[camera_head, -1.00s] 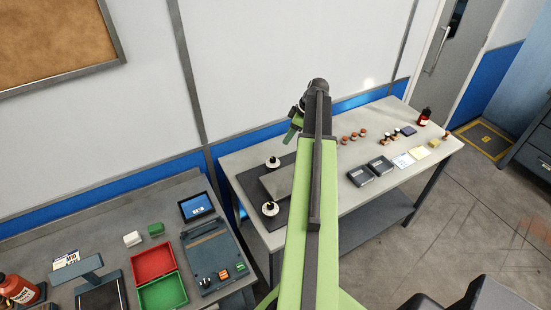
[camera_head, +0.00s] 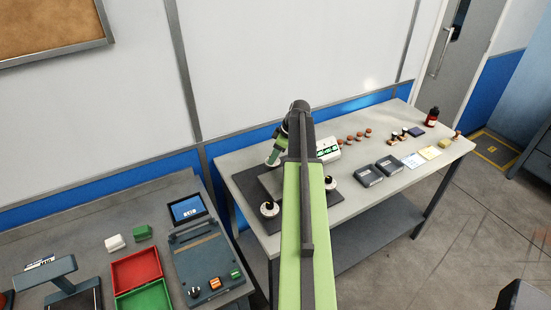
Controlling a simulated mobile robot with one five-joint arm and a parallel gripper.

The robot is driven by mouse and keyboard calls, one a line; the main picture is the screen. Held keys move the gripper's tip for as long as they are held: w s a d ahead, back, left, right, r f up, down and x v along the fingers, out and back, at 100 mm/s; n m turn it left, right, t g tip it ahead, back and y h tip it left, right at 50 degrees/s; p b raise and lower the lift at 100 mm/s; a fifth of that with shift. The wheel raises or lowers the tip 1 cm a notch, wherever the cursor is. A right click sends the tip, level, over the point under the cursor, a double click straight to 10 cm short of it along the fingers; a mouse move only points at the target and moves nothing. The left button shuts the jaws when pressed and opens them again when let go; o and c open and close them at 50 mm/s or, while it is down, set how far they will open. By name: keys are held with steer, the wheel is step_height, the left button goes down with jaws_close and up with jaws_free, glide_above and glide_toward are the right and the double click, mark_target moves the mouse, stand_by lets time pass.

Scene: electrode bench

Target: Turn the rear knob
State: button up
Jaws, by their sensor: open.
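A dark mat (camera_head: 242,190) with a grey plate lies on the left end of the right-hand bench. The front-left knob (camera_head: 269,209), black on a white round base, stands by the mat's front edge. Another knob (camera_head: 330,183) of the same kind shows just right of my arm. My green gripper (camera_head: 273,161) points down at the rear-left of the plate, at the rear knob, which it largely covers. Its jaws are open. I cannot tell whether the fingers touch the knob or straddle it.
A white box with green displays (camera_head: 328,150) stands behind my arm. Brown-topped jars, two dark grey trays (camera_head: 369,175) and a red bottle (camera_head: 432,118) are farther right. The left bench holds a red box (camera_head: 137,271) and a control panel (camera_head: 203,262).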

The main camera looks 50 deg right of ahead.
steer(key=shift+c, duration=0.4)
jaws_close()
steer(key=shift+d, duration=0.35)
steer(key=shift+a, duration=0.3)
